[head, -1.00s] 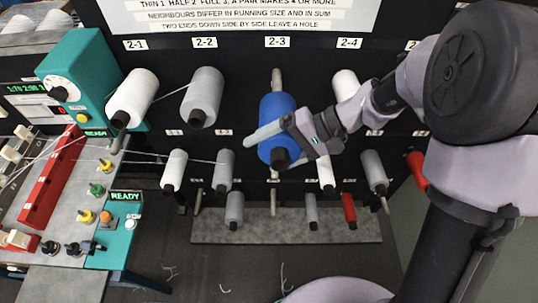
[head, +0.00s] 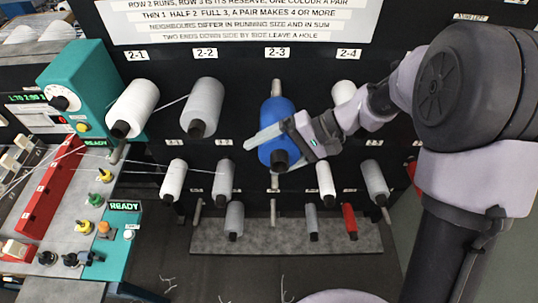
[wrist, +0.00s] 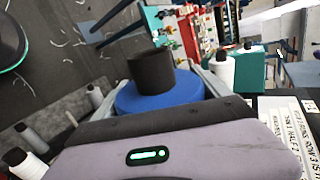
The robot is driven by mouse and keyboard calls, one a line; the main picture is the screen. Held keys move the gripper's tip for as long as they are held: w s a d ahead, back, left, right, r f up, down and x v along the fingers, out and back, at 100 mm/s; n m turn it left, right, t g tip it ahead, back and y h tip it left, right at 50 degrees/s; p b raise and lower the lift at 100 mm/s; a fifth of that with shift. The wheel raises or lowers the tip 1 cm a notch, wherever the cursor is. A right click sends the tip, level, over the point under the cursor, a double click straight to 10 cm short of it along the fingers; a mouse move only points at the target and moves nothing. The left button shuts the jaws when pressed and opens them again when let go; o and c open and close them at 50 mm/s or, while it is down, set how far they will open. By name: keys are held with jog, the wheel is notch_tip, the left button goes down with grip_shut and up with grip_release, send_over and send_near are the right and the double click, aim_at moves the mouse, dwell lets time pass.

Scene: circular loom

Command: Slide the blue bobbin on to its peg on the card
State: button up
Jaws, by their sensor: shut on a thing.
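The blue bobbin (head: 278,118) is in front of the dark card (head: 240,75) under the label 2-3, its dark core end facing me. A pale peg (head: 276,88) shows just above the bobbin's far end, roughly in line with it. I cannot tell whether the peg is inside the bobbin. My gripper (head: 272,150) is shut on the bobbin from the right, one finger across its front. In the wrist view the blue bobbin (wrist: 160,97) with its black core sits between the fingers; its far end is hidden.
White and grey bobbins (head: 203,107) hang on neighbouring pegs left and right. Smaller bobbins (head: 326,178) hang below, with a red one (head: 349,220) lower. A teal machine (head: 85,75) stands left, with threads running from it.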

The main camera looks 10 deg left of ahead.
jog(key=shift+w+a+f, duration=0.1)
jog(key=shift+w+a, duration=0.05)
jog(key=shift+w, duration=0.6)
jog(key=shift+w+a+f, duration=0.1)
jog(key=shift+w+a, duration=0.1)
jog(key=shift+w, duration=0.5)
jog(key=shift+w+a+f, duration=0.1)
jog(key=shift+w+a, duration=0.05)
jog(key=shift+w, duration=0.6)
jog(key=shift+w+a+f+b, duration=0.1)
jog(key=shift+w+a, duration=0.1)
jog(key=shift+w, duration=0.6)
jog(key=shift+w+a+f+b, duration=0.15)
jog(key=shift+w+a, duration=0.05)
jog(key=shift+w, duration=0.6)
jog(key=shift+w+a+f+b, duration=0.1)
jog(key=shift+w+a, duration=0.1)
jog(key=shift+w, duration=0.8)
jog(key=o, duration=1.9)
jog(key=shift+w, duration=0.1)
jog(key=v, duration=0.8)
jog(key=p+v, duration=0.1)
jog(key=v, duration=0.8)
jog(key=shift+d+r+p, duration=0.1)
jog(key=shift+r+p, duration=0.1)
jog(key=shift+p, duration=0.1)
